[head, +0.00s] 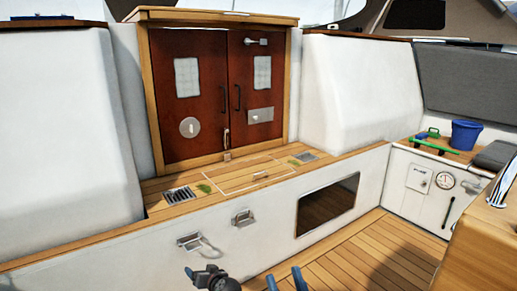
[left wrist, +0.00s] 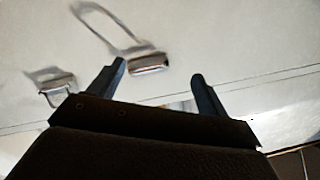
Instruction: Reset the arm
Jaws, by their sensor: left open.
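My left gripper (head: 203,273) shows at the bottom of the head view, in front of the white bench wall, as a dark body with a blue fingertip. In the left wrist view its two fingers (left wrist: 159,70) are spread wide with nothing between them. They point at the white wall and its metal fittings, with no contact that I can make out. My right gripper (head: 285,277) shows at the bottom edge as two blue fingers held apart. No object shows between them, and the rest of it is cut off.
Metal fittings (head: 243,218) stick out from the bench wall; one with a loop shows in the left wrist view (left wrist: 149,63). Red-brown doors (head: 208,110) are shut behind the teak ledge. A blue bucket (head: 466,134) stands at right. The slatted floor (head: 375,250) looks clear.

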